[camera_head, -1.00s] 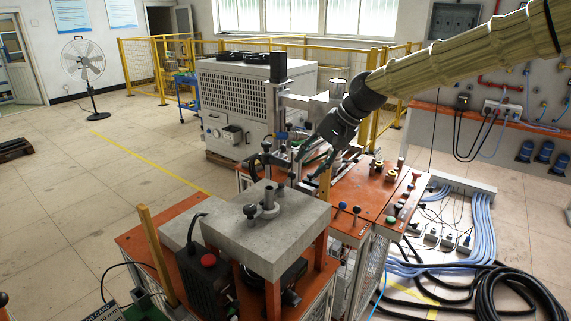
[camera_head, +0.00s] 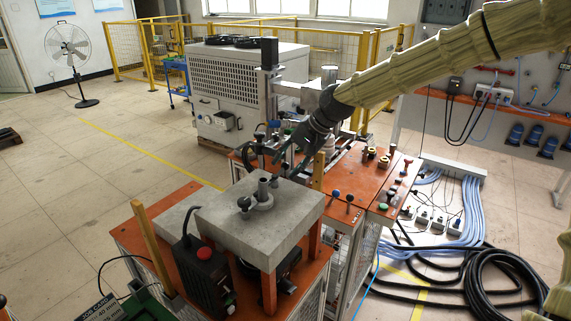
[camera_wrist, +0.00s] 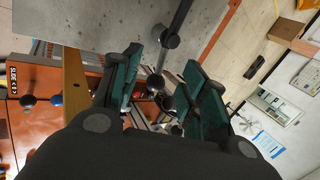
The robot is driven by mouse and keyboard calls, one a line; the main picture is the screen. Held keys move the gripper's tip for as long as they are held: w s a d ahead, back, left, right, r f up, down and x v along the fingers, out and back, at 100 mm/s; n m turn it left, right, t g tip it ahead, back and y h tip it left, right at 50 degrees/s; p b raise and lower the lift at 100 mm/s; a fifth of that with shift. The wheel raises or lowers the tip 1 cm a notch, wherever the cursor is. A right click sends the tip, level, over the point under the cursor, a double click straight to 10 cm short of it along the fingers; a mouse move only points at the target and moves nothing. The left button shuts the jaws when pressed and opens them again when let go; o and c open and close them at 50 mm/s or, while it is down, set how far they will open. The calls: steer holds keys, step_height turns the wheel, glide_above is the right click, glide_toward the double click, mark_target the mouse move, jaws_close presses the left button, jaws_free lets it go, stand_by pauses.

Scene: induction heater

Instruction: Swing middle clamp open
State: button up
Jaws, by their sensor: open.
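My gripper (camera_head: 284,163) is in the head view at the end of the arm, just behind the grey stone-like block (camera_head: 230,226). In the wrist view, its green-padded fingers (camera_wrist: 160,92) are apart, with a gap between them. A black ball knob (camera_wrist: 155,82) on a metal rod shows in that gap; I cannot tell whether a finger touches it. A second black knob (camera_wrist: 170,40) on a dark lever lies just beyond, over the grey block. Which of these parts belongs to the middle clamp is not clear. The fingertips are partly lost among dark machine parts in the head view.
A metal post with a black knob (camera_head: 244,203) stands on the block. A wooden upright (camera_head: 318,170) is close to the right of my gripper. The orange panel (camera_head: 350,178) carries buttons and small knobs. Black hoses (camera_head: 500,285) lie on the floor at right.

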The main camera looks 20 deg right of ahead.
steer(key=shift+x, duration=0.9)
steer(key=shift+w+f, duration=0.1)
steer(key=shift+f, duration=0.05)
steer(key=shift+f, duration=0.1)
jaws_close()
